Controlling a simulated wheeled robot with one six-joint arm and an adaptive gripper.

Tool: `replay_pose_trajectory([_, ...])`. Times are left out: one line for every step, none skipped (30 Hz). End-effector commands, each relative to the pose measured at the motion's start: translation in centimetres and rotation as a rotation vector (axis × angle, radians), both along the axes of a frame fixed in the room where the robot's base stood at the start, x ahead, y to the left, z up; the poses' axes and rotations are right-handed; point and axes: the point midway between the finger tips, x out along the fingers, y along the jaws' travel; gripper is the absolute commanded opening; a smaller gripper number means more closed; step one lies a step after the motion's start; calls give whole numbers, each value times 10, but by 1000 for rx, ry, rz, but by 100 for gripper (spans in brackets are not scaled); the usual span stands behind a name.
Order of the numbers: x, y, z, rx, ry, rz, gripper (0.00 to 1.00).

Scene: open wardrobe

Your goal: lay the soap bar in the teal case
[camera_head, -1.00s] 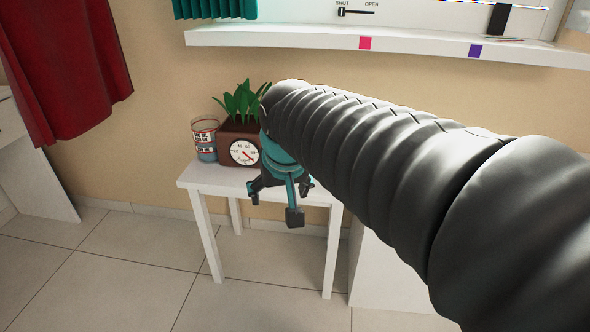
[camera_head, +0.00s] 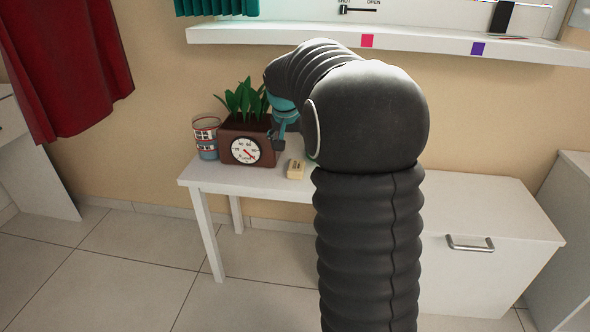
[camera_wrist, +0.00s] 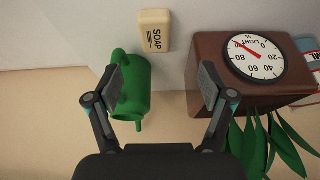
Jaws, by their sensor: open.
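The soap bar (camera_head: 295,169) is cream coloured and lies on the small white table beside the planter, left of my arm. It also shows at the top of the wrist view (camera_wrist: 154,30), with the word SOAP on it. My gripper (camera_wrist: 162,85) is open and empty, its fingers spread wide, with the soap bar beyond the fingertips. In the head view my gripper (camera_head: 285,124) is partly hidden by my arm, near the planter. I cannot make out a teal case in either current view.
A brown planter (camera_head: 240,150) with a dial and leaves stands left of the soap, beside a striped glass (camera_head: 206,140). A green vessel (camera_wrist: 135,85) with a spout shows near the left finger. A white shelf (camera_head: 300,40) runs above; a white cabinet (camera_head: 490,262) stands right.

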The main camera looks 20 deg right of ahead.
Motion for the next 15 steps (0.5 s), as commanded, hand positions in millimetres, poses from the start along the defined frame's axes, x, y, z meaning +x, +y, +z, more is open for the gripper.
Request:
replay_pose_trajectory([3, -3, -11, 1, 4, -1, 81])
replay_pose_trajectory([4, -4, -16, 0, 4, -1, 81])
replay_pose_trajectory([7, -6, -23, 0, 2, 0, 81])
replay_pose_trajectory([8, -7, -28, 0, 4, -1, 81])
replay_pose_trajectory([10, -8, -32, 0, 4, -1, 81])
replay_pose_trajectory([12, -9, -37, 0, 2, 0, 81])
replay_pose_trajectory([13, -10, -40, 0, 2, 0, 81])
replay_pose_trajectory([14, -11, -44, 0, 2, 0, 81])
replay_pose_trajectory([15, -11, -47, 0, 2, 0, 81])
replay_pose_trajectory([16, -12, -49, 1, 1, 0, 81])
replay_pose_trajectory([17, -12, -51, 1, 1, 0, 81])
replay_pose_trajectory([17, -13, -52, 0, 0, 0, 81])
replay_pose_trajectory([18, -13, -53, 0, 0, 1, 81])
replay_pose_trajectory([18, -13, -54, 0, 0, 1, 81])
replay_pose_trajectory([18, -14, -55, 0, 0, 1, 81])
